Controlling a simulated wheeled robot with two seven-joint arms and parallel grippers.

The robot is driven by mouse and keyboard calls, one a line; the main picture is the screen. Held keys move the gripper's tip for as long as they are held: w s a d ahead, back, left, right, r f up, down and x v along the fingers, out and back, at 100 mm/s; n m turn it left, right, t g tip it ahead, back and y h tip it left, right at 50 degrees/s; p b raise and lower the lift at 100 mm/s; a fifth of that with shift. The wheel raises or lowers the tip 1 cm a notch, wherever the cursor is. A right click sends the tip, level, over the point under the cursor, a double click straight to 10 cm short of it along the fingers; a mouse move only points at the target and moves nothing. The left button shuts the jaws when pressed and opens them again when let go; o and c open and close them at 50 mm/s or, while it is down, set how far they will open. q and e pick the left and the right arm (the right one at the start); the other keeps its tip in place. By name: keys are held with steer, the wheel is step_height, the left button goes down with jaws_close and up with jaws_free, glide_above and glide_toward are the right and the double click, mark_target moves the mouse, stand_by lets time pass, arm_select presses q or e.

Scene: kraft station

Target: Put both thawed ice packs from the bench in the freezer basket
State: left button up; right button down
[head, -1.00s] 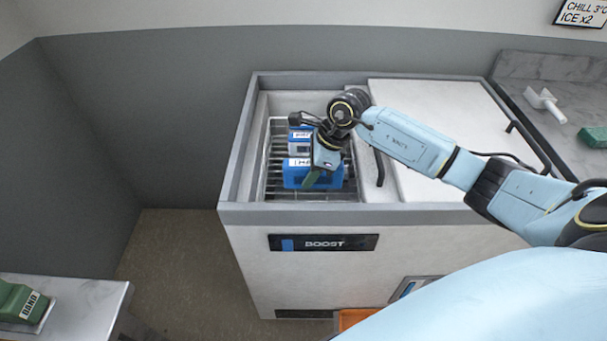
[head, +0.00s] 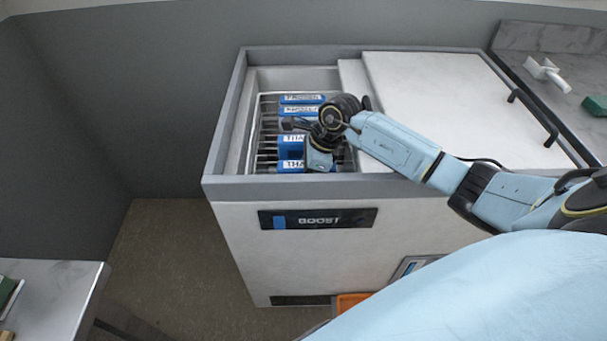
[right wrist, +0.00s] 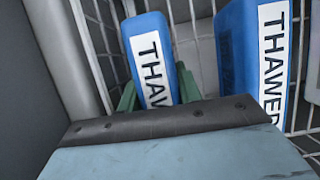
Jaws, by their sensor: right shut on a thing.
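The freezer basket (head: 252,140) is a wire basket in the open left part of the chest freezer. My right gripper (right wrist: 158,92) reaches down into it, its green fingers shut on a blue ice pack labelled THAWED (right wrist: 150,62). The pack stands nearly upright beside the basket wires. A second THAWED pack (right wrist: 235,60) stands to its right in the wrist view, apart from the gripper. In the head view, two blue packs with partly hidden THA labels show, a front one (head: 290,165) and one behind it (head: 291,139). My left gripper is out of view.
Blue packs labelled FROZEN (head: 301,98) stand at the back of the basket. The freezer's white lid (head: 435,95) covers the right part. A bench (head: 50,300) corner is at lower left. A counter (head: 540,100) with a white scoop (head: 545,73) is at right.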

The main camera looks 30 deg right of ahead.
steer(key=shift+f, duration=0.2)
steer(key=c, duration=1.3)
jaws_free()
steer(key=shift+o, duration=0.2)
steer(key=shift+f, duration=0.1)
